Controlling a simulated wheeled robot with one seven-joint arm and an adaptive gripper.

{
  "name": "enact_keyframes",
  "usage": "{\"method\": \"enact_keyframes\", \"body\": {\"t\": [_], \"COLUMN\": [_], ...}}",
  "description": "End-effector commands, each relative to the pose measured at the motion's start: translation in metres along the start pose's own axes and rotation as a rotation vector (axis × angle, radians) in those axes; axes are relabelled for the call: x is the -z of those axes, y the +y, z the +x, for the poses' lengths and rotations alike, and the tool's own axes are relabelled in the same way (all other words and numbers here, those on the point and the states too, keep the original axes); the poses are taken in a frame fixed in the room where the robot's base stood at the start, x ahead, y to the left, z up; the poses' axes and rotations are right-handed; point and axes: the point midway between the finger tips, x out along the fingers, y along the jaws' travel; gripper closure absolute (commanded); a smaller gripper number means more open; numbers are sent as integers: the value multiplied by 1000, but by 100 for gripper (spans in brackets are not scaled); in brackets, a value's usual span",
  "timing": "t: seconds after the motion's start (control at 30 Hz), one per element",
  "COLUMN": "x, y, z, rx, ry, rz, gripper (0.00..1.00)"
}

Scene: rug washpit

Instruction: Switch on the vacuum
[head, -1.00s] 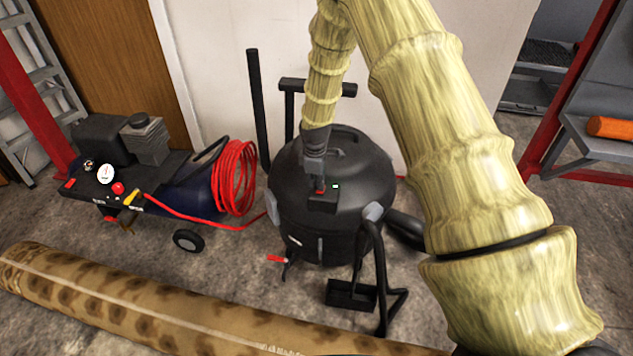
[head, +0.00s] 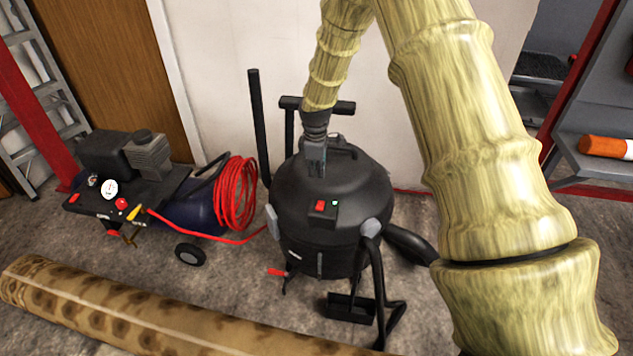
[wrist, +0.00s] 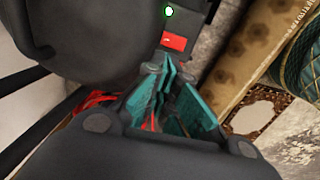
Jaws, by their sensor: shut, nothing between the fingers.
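The vacuum (head: 300,232) is a black, round-topped canister standing against the pale wall. On its top front is a small black box with a red switch (head: 320,206) and a green light (head: 335,203), which is lit. My gripper (head: 315,174) is shut and empty, pointing down above the vacuum's lid, up and behind the switch in the head view. It is apart from the switch. In the wrist view the red switch (wrist: 174,42) and the green light (wrist: 169,11) show just beyond my fingertips (wrist: 160,68).
A compressor (head: 185,205) with a coiled red hose (head: 236,195) stands left of the vacuum. A rolled rug (head: 150,310) lies across the front. Black tubes (head: 256,125) stand behind the vacuum. A shelf with an orange roll (head: 603,147) is at right.

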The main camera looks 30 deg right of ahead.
Motion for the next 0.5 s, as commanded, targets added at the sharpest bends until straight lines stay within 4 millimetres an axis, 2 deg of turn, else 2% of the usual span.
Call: {"method": "enact_keyframes", "body": {"t": [0.2,0.5], "x": [0,-1], "y": [5,5], "z": [-21,-24], "rx": [0,1], "ry": [0,-1], "rz": [0,0], "gripper": [100,100]}}
